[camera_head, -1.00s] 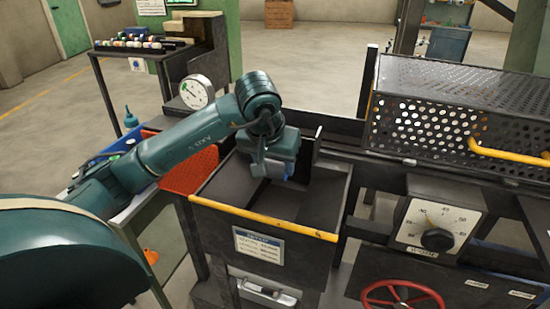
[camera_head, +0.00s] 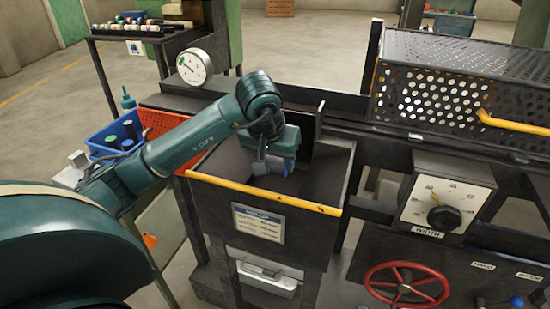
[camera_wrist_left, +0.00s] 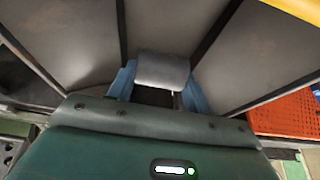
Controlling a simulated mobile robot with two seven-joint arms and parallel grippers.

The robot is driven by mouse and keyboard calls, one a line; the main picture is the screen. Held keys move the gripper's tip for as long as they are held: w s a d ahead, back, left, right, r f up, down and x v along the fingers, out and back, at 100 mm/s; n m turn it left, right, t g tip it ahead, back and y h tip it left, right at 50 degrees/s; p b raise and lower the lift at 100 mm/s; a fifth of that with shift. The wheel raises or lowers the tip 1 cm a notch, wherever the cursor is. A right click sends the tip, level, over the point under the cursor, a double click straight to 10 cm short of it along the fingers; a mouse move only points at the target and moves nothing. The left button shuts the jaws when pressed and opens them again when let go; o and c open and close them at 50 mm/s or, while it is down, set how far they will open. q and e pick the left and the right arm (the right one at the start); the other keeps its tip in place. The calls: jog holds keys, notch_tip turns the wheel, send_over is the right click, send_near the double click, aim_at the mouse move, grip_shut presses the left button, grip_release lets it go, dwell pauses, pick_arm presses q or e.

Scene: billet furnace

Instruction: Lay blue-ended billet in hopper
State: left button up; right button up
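The hopper (camera_head: 322,199) is a dark open bin with a yellow front edge and a label plate on its front. No blue billet end can be made out for sure. My right gripper is not in view.
Several billets with coloured ends lie on a rack (camera_head: 150,38) at the back left. A blue bin (camera_head: 103,147) and a red perforated bin (camera_head: 165,122) stand left of the hopper. A perforated guard (camera_head: 455,85), width dial (camera_head: 445,212) and red handwheel (camera_head: 405,287) are at right.

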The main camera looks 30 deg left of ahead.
pick_arm(q)
jog(key=o, duration=0.5)
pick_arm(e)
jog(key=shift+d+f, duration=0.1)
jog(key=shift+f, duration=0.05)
pick_arm(q)
jog(key=shift+s, duration=0.1)
jog(key=v, duration=1.3)
jog(key=shift+r+p, duration=0.1)
jog(key=shift+p, duration=0.25)
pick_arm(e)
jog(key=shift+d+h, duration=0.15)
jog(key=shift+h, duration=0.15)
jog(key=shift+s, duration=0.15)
